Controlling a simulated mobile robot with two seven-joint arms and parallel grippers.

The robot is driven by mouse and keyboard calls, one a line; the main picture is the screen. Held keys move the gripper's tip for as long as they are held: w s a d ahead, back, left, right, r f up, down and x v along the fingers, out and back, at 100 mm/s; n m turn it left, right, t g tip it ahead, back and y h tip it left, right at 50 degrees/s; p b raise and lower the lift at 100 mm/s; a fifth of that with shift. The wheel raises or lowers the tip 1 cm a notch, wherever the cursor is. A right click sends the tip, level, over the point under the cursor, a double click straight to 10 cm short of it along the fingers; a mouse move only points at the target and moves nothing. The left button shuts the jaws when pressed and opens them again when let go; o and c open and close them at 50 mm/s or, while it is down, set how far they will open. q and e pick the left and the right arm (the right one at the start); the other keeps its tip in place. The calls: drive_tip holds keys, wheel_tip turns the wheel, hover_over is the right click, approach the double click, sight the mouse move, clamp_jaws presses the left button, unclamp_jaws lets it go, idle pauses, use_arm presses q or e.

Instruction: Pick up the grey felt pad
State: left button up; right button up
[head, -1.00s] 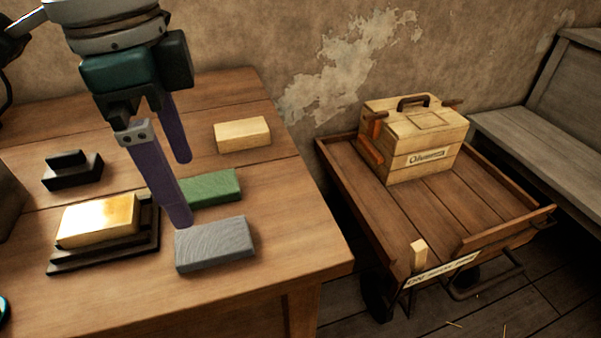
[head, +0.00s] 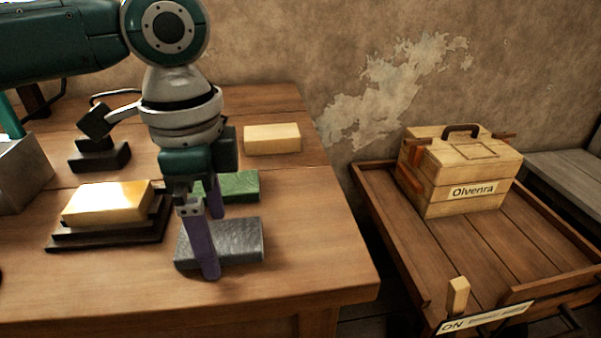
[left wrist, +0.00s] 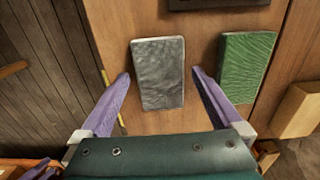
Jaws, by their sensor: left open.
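The grey felt pad (head: 242,243), a flat rectangular block, lies on the wooden table near its front right. My left gripper (head: 213,245) points down over it, open, with two purple fingers. In the head view one finger is in front of the pad and hides part of its left half; the other is behind it. In the left wrist view the pad (left wrist: 160,72) lies between the open fingertips of my left gripper (left wrist: 161,74), with a gap showing on each side. How far the fingertips are above the table is hard to tell.
A green block (head: 240,185) lies close behind the pad. A pale wooden block (head: 272,139) is farther back. A brass-coloured block (head: 108,203) sits on a dark stepped base (head: 110,235) to the left. A cart (head: 480,235) with a wooden box (head: 460,175) stands right of the table.

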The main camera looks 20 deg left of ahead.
use_arm(q)
drive_tip(key=shift+f, duration=0.25)
drive_tip(key=c, duration=1.3)
drive_tip(key=shift+r, duration=0.15)
